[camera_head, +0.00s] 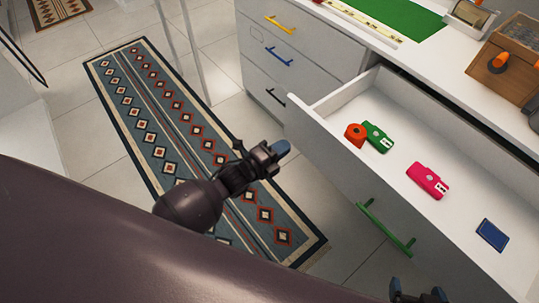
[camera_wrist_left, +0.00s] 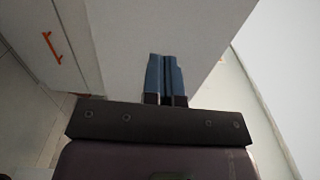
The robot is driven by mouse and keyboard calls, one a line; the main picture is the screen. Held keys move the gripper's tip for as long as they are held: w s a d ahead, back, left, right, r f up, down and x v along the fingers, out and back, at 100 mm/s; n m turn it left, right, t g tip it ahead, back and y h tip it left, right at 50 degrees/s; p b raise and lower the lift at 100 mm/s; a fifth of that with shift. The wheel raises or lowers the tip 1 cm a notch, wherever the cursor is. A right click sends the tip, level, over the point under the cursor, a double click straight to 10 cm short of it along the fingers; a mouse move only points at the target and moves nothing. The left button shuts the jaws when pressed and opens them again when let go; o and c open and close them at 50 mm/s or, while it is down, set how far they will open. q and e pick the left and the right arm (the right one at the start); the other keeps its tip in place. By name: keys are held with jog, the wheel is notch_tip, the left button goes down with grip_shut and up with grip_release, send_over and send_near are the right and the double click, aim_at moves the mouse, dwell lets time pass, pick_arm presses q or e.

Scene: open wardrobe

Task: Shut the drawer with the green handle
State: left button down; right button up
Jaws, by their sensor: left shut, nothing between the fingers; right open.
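The drawer (camera_head: 318,133) with the green handle (camera_head: 385,229) is pulled open at the right of the head view. Its pale inside is seen from above. My left gripper (camera_head: 283,148) is shut and empty, with blue fingertips, just left of the drawer's front, near its far left corner; I cannot tell whether it touches. In the left wrist view its closed fingertips (camera_wrist_left: 165,72) are in front of a plain pale panel. My right gripper (camera_head: 420,294) is open at the bottom edge, near the drawer's front and only partly in view.
The drawer holds an orange-red round item (camera_head: 355,134), a green item (camera_head: 377,138), a pink item (camera_head: 428,181) and a dark blue item (camera_head: 492,235). Closed drawers with yellow (camera_head: 280,24), blue (camera_head: 279,57) and black handles stand beyond. A patterned rug (camera_head: 160,110) lies left.

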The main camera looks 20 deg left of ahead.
aim_at(302, 135)
pick_arm(q)
jog(key=x, duration=0.4)
jog(key=shift+w+d, duration=0.15)
jog(key=shift+w+d+b, duration=0.1)
jog(key=shift+w+b, duration=0.15)
jog(key=shift+b, duration=0.05)
